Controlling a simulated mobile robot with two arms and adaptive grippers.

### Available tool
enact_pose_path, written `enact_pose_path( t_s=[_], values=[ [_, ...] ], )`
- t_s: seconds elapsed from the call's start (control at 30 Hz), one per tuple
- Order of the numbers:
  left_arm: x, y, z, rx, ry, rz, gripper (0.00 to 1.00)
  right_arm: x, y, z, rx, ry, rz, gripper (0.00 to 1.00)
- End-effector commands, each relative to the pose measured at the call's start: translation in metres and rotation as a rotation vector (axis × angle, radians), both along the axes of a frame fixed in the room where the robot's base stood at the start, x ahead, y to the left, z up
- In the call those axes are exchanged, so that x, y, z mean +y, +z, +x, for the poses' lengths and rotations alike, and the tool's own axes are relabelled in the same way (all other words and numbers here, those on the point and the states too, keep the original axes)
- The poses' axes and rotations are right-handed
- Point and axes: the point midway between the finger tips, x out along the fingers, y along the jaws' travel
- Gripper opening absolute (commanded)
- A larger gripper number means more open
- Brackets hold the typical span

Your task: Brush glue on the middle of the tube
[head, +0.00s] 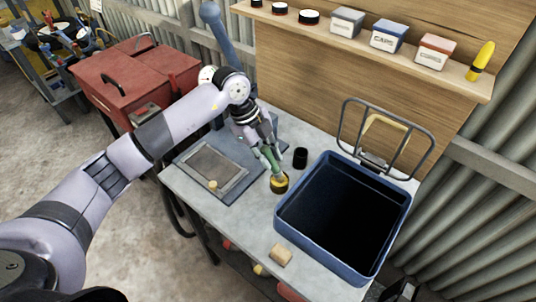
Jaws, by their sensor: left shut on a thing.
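My left gripper (267,148) is above the middle of the grey bench, pointing down. It is shut on a slim green thing (271,158), which looks like the brush handle. The lower end of this thing is at a small round yellow and dark pot (279,184); I cannot tell whether it is in the pot or in front of it. A short black cylinder (300,158) stands just right of the gripper. A grey rectangular panel (216,170) lies on a blue-grey mat (241,187) to the left. I cannot pick out the tube for certain. My right gripper is not in view.
A deep blue bin (292,232) with a wire rack (427,150) behind it fills the bench's right side. A tan block (281,255) lies near the front edge, and a small tan knob (213,185) on the panel. Red toolbox (120,85) at left; shelf (370,45) above.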

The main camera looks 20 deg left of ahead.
Motion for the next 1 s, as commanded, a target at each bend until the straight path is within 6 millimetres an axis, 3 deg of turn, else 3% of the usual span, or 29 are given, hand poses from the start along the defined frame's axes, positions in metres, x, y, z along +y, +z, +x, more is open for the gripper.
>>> enact_pose_path(
  t_s=[0.17, 1.0],
  values=[
    [0.0, 0.001, -0.001, 0.004, 0.0, 0.003, 0.0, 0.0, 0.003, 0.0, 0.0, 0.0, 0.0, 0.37],
    [0.0, 0.068, 0.0, 0.001, 0.0, 0.001, 0.0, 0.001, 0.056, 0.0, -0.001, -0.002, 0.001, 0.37]
  ],
)
